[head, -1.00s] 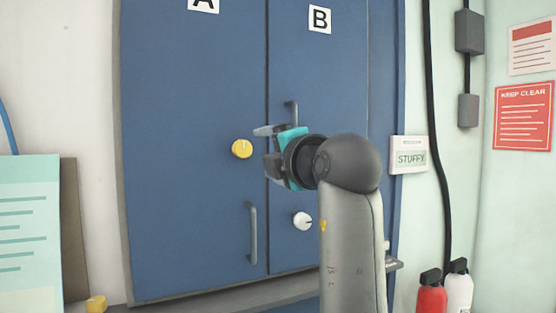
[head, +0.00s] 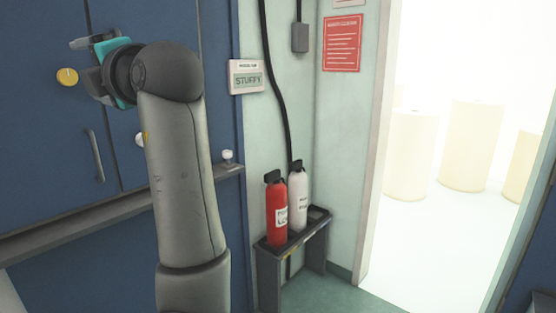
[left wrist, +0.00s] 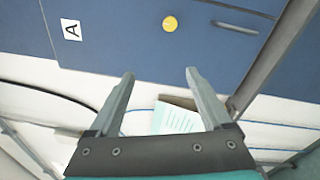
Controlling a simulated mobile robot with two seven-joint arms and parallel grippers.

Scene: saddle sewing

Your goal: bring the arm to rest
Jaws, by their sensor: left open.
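My left arm rises in front of the blue cabinet in the head view, with its gripper (head: 84,62) at the upper left near the yellow knob (head: 67,77). In the left wrist view the two fingers of my left gripper (left wrist: 159,74) are wide apart with nothing between them. The blue cabinet door (left wrist: 125,25) marked A and its yellow knob (left wrist: 170,24) show beyond the fingertips, apart from them. My right gripper is in neither view.
A ledge (head: 60,232) runs along the cabinet front. A red extinguisher (head: 276,212) and a white one (head: 298,200) stand on a low grey stand (head: 270,262). A wall display (head: 247,77) reads STUFFY. A bright doorway (head: 400,230) opens at right, with pale cylinders (head: 470,145) beyond.

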